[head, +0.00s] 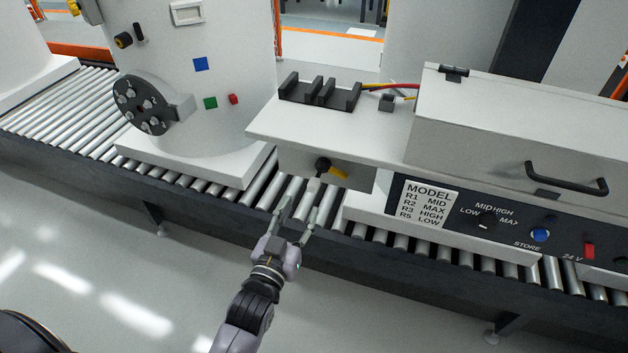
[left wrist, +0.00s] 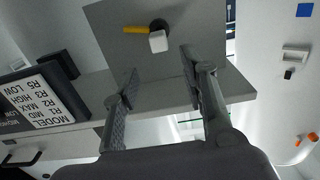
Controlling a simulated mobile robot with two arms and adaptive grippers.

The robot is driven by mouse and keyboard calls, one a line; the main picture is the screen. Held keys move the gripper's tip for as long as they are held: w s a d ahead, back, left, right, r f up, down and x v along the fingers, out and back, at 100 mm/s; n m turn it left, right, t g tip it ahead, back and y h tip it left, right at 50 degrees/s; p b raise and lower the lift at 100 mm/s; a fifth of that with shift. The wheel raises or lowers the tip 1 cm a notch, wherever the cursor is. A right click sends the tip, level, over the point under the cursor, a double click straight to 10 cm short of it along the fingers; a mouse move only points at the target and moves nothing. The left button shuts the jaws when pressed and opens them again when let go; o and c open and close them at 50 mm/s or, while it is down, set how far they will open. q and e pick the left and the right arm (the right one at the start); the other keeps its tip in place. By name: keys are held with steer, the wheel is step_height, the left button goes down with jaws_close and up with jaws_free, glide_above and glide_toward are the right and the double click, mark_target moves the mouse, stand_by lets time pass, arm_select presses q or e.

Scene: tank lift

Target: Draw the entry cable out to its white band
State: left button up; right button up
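A black round fitting (head: 322,164) sits on the front face of the grey box under the white shelf. A short pale block-shaped end (head: 314,184) sticks out of it, and a yellow tab (head: 338,172) lies beside it. This looks like the end of the entry cable; no white band can be made out. In the left wrist view the pale end (left wrist: 158,42) lies just beyond the fingertips, between their lines. My left gripper (head: 300,204) is open and empty, close in front of the pale end and apart from it. My right gripper is not in view.
A roller conveyor (head: 60,105) runs beneath. A white tank (head: 205,80) with a black numbered dial stands to the left. A black holder (head: 318,92) and red and yellow wires are on the shelf (head: 350,125). A control panel (head: 480,220) is at right.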

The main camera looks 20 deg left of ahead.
mark_target(311, 187)
arm_select(q)
steer(key=w, duration=1)
steer(key=shift+d, duration=0.15)
jaws_close()
stand_by(0.5)
